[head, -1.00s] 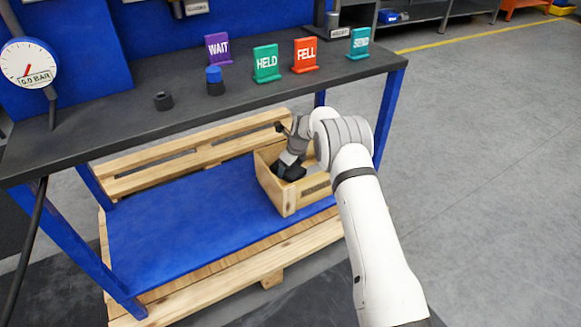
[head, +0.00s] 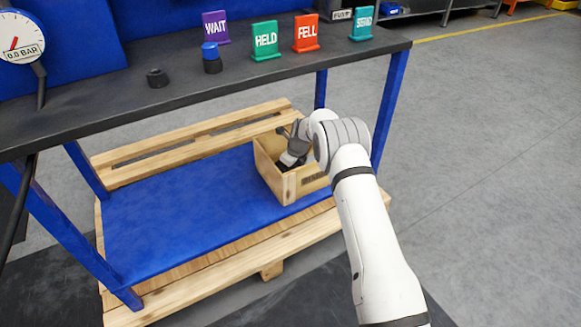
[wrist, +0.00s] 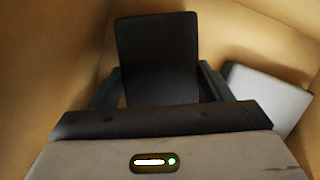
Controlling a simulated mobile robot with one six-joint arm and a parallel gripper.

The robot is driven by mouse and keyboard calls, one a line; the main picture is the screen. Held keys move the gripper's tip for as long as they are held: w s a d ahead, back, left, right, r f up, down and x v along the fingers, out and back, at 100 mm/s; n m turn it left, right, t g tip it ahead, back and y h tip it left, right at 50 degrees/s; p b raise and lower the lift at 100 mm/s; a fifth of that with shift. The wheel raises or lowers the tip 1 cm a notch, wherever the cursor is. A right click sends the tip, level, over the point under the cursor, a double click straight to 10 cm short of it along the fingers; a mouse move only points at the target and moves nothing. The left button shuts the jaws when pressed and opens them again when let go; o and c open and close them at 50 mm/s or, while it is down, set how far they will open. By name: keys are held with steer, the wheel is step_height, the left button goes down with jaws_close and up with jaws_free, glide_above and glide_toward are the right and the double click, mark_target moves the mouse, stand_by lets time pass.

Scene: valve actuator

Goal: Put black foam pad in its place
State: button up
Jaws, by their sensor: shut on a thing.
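The black foam pad (wrist: 158,50) stands between my gripper's two fingers in the wrist view, a dark flat slab reaching forward beyond them. My gripper (wrist: 158,84) is shut on it. In the head view my gripper (head: 290,161) points down inside an open wooden box (head: 288,188), near its left part. The box's near wall and my arm hide most of the pad there. The wrist view shows tan box walls (wrist: 55,60) close on both sides. I cannot tell whether the pad touches the box floor.
A light grey flat piece (wrist: 262,92) lies in the box, right of my gripper. The box stands on a blue mat (head: 180,215) on a pallet, below a dark tabletop (head: 110,108). Blue table legs (head: 388,105) flank it. The mat left of the box is clear.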

steer(key=shift+f+b, duration=0.3)
steer(key=shift+f, duration=0.25)
steer(key=o, duration=1.1)
